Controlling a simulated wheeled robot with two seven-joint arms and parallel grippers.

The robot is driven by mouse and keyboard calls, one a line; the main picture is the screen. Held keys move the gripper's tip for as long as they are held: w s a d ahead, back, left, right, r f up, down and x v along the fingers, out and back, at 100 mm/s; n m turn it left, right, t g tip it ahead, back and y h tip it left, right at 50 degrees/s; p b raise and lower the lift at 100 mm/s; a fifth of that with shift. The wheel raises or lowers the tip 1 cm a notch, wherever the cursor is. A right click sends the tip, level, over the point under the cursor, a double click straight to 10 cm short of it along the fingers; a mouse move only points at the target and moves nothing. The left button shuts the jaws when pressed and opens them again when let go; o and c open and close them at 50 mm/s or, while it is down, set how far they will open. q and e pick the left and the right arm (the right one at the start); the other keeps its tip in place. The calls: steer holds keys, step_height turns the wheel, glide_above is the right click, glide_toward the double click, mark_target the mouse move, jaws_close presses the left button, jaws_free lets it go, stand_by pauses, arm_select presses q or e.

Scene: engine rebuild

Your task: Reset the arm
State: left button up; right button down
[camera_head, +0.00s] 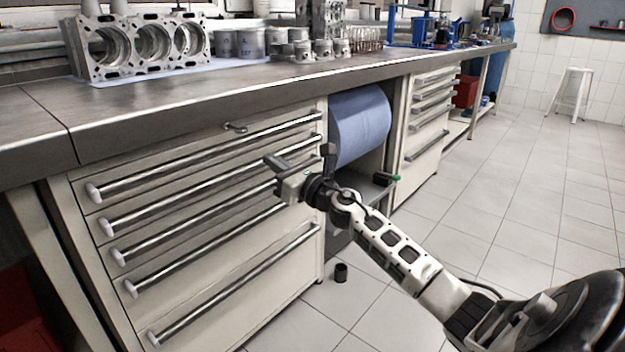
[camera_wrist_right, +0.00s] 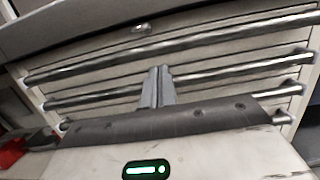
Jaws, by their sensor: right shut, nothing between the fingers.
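My right arm (camera_head: 400,255) comes in from the lower right in the head view. Its gripper (camera_head: 273,163) is in front of the cream drawer cabinet (camera_head: 225,255), near the right part of the upper drawers. In the right wrist view the fingers (camera_wrist_right: 158,86) are together with nothing between them, pointing at the drawer fronts and their long metal handles (camera_wrist_right: 180,45). I cannot tell if the fingers touch a handle. My left gripper is in neither view.
The metal workbench (camera_head: 40,115) carries an engine block (camera_head: 140,45), several pistons (camera_head: 250,43) and a blue stand (camera_head: 425,30). A blue paper roll (camera_head: 360,125) sits below the bench. A small dark cylinder (camera_head: 341,272) is on the floor. The tiled floor (camera_head: 540,190) at right is clear up to a white stool (camera_head: 570,92).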

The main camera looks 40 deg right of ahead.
steer(key=v, duration=0.7)
